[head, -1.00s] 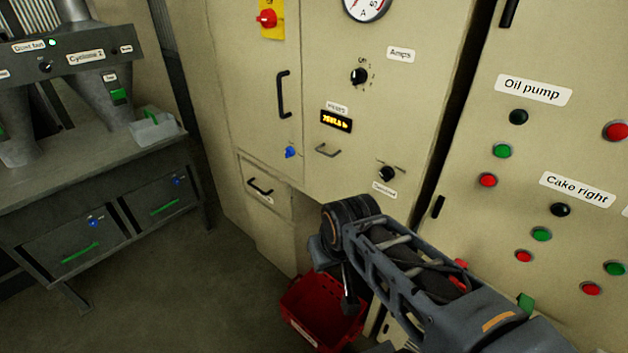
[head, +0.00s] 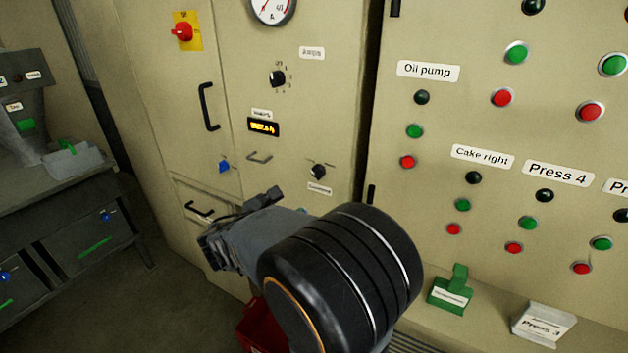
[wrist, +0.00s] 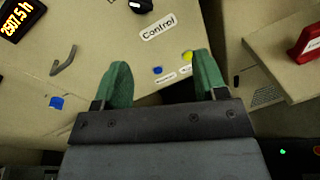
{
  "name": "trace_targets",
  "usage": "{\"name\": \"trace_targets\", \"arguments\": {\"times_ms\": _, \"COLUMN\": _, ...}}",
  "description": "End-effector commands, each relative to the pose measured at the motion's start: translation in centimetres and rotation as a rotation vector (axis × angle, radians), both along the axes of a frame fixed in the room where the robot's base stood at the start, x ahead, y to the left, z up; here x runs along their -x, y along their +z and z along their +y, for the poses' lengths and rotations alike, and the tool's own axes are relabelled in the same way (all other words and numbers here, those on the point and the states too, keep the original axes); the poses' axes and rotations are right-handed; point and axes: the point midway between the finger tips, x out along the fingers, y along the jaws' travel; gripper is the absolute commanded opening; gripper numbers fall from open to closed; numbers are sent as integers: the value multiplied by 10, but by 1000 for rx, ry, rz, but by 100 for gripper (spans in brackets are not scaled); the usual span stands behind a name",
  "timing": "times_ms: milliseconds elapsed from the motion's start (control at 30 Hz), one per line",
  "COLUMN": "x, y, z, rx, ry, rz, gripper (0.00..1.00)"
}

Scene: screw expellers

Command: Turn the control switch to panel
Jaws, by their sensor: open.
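The control switch is a small black knob (head: 318,172) on the beige cabinet, with a white label (head: 320,189) below it. In the wrist view the black knob (wrist: 143,5) is cut by the top edge, above the label reading "Control" (wrist: 158,26). My gripper (wrist: 160,68) has two green fingers spread wide with nothing between them. The fingers are below the label in the wrist view, apart from the knob. In the head view my arm stands below and left of the switch; its fingers are hard to make out there.
A small handle (head: 259,158), a blue knob (head: 223,167) and an hour display (head: 262,127) are left of the switch. The button cabinet (head: 440,140) is on the right, above a ledge with a green holder (head: 451,292). A red bin (head: 256,330) is below.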

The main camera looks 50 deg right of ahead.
Motion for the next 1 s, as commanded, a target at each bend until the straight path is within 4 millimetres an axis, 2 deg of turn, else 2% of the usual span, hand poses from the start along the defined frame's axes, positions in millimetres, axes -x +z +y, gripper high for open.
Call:
{"name": "trace_targets", "arguments": {"times_ms": 100, "x": -11, "y": 4, "z": -4, "rx": 89, "ry": 37, "rz": 60, "gripper": 66}}
{"name": "trace_targets", "arguments": {"times_ms": 267, "x": -18, "y": 8, "z": -19, "rx": 130, "ry": 53, "rz": 86, "gripper": 66}}
{"name": "trace_targets", "arguments": {"times_ms": 700, "x": -31, "y": 9, "z": -99, "rx": 130, "ry": 54, "rz": 85, "gripper": 66}}
{"name": "trace_targets", "arguments": {"times_ms": 1000, "x": -38, "y": 8, "z": -132, "rx": 129, "ry": 57, "rz": 83, "gripper": 66}}
